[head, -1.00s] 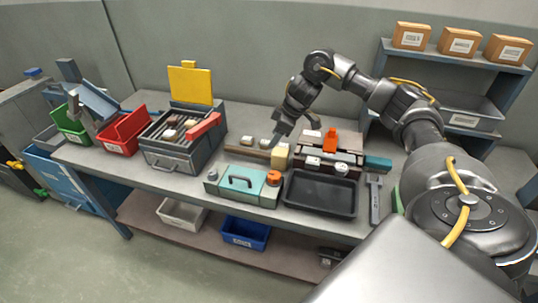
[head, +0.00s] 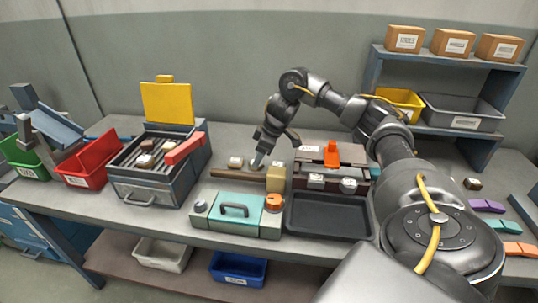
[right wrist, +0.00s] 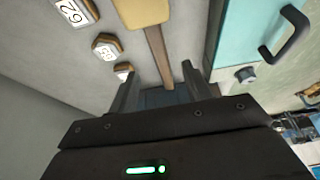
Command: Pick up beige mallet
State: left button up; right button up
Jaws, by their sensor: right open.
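The beige mallet lies on the workbench, with its block-shaped beige head (head: 276,179) at the right and its brown handle (head: 232,175) reaching left. In the right wrist view the head (right wrist: 142,12) is at the top and the handle (right wrist: 157,52) runs down between my fingers. My right gripper (head: 258,163) is open and empty, at the handle just left of the head. It also shows in the right wrist view (right wrist: 160,70), one finger on each side of the handle. I cannot tell its exact height above the handle. My left gripper is not in view.
A teal case (head: 237,211) with a dark handle stands in front of the mallet. A black tray (head: 328,217) and a brown toolbox (head: 345,154) are to the right. A grey toolbox (head: 150,190) with a yellow lid stands left. Small numbered blocks (right wrist: 107,46) lie behind the handle.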

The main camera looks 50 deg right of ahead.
aim_at(249, 173)
jog(key=x, duration=0.5)
jog(key=shift+w+f, duration=0.1)
jog(key=shift+w, duration=0.05)
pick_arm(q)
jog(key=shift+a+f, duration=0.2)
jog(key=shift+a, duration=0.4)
pick_arm(e)
jog(key=shift+a+f, duration=0.1)
jog(key=shift+f, duration=0.05)
jog(key=shift+w+a+f, duration=0.1)
jog(key=shift+f, duration=0.25)
jog(key=x, duration=0.3)
jog(key=shift+w+f, duration=0.25)
jog(key=shift+f, duration=0.25)
jog(key=c, duration=0.6)
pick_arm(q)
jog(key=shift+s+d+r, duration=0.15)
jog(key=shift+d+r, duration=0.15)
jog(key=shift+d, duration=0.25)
pick_arm(e)
grip_shut()
